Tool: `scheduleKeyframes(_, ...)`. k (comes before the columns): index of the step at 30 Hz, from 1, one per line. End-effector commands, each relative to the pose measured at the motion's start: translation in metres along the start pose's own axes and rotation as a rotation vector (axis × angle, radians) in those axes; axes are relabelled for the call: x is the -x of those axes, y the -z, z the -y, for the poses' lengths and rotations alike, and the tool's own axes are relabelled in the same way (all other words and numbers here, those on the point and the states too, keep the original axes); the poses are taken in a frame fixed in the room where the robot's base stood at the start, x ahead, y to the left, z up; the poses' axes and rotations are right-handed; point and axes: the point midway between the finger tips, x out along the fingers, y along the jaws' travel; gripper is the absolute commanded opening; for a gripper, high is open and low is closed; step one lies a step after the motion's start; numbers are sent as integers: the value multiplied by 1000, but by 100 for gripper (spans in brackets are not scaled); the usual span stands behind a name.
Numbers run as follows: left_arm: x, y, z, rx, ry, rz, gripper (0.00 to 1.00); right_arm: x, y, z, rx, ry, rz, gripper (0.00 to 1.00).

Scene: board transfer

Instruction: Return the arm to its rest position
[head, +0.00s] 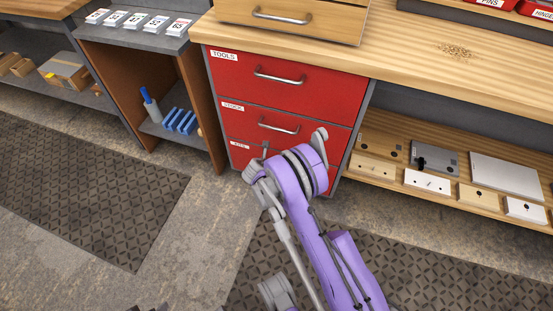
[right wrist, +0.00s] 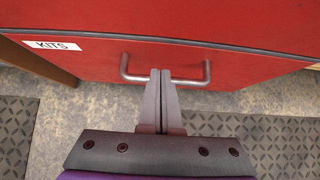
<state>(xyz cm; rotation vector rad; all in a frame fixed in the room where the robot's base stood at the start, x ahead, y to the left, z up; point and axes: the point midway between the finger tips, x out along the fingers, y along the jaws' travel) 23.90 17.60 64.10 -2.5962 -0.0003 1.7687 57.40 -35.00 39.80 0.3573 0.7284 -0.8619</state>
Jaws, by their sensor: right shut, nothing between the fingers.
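My right arm (head: 320,215), purple and grey, reaches in from the lower right in the head view, in front of the red drawer unit. Its gripper is hard to make out there. In the right wrist view my right gripper (right wrist: 160,73) is shut and empty, its two grey fingers side by side. They overlap the middle of the metal handle (right wrist: 135,78) of the red drawer labelled KITS (right wrist: 225,65). I cannot tell whether they touch it. The drawer looks closed. My left gripper is out of view.
The drawers labelled TOOLS (head: 280,88) and STOCK (head: 310,133) are shut above. A wooden worktop (head: 400,45) overhangs them. A low shelf with several plates (head: 505,175) is at right. An open cabinet (head: 205,135) stands at left. Dark mats (head: 90,190) lie on the floor.

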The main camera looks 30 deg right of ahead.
Motion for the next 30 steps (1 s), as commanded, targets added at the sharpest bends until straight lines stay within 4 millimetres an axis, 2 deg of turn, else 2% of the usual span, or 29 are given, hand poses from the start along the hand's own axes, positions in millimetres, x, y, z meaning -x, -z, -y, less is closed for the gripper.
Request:
scheduleKeyframes(1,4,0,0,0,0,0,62,17,-1,-1,4,-2,0,0)
scheduleKeyframes(3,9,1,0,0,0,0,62,35,-2,0,2,-1,-1,0)
scheduleKeyframes(10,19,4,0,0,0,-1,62,80,-1,0,2,-1,-1,0)
scheduleKeyframes(15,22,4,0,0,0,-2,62,96,0,0,0,-1,-1,0)
scheduleKeyframes(26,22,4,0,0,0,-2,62,103,-2,1,-15,-1,-5,0)
scheduleKeyframes(30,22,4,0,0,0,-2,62,127,-12,4,-151,-9,-41,0)
